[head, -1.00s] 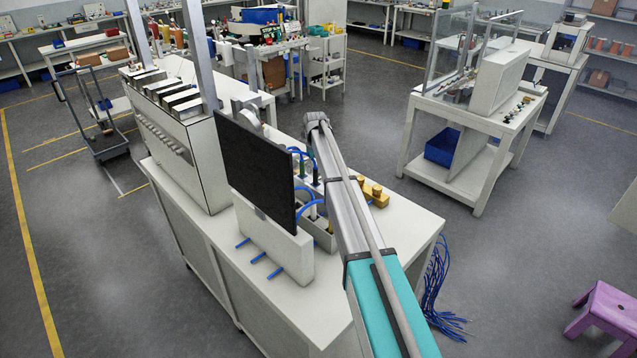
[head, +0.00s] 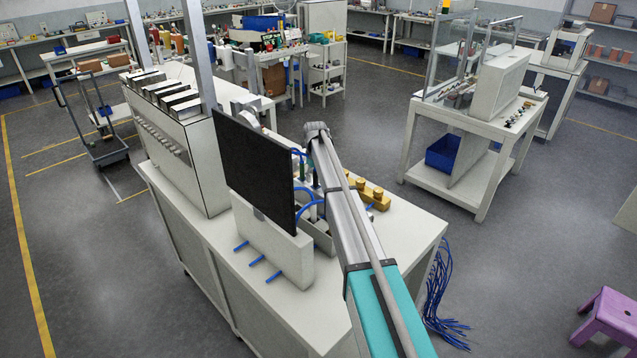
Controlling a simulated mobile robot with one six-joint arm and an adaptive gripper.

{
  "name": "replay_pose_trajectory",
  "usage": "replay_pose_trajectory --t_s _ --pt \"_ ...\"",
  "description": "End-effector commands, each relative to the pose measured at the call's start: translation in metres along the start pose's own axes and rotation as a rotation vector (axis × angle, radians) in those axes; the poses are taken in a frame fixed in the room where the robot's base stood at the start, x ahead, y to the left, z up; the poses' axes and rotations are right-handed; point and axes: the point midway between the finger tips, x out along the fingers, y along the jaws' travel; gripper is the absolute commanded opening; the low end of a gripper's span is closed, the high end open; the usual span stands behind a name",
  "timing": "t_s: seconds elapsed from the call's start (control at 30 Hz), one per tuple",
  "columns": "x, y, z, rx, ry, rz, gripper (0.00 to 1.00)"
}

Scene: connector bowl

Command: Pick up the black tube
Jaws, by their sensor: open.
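I cannot make out the black tube for certain. A small dark upright piece (head: 316,183) shows between the black panel and my arm, among blue cables, too small to identify. My arm reaches over the white bench (head: 395,237) from the bottom of the head view and ends in a grey joint. My gripper is not visible; the arm hides part of the bench behind it.
A black panel (head: 253,172) stands on a white block (head: 262,240) left of my arm. Yellow fittings (head: 370,193) lie right of the arm. Blue cables (head: 440,295) hang off the bench's right side. A purple stool (head: 607,320) stands at lower right, with open floor between.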

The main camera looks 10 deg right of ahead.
Motion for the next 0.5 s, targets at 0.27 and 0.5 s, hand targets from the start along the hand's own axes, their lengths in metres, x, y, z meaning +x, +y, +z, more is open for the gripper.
replay_pose_trajectory --t_s 0.27,0.5 --pt "0.0 -0.0003 -0.0001 0.0 0.0 0.0 0.47" --pt "0.0 -0.0004 -0.0001 0.0 0.0 0.0 0.03"
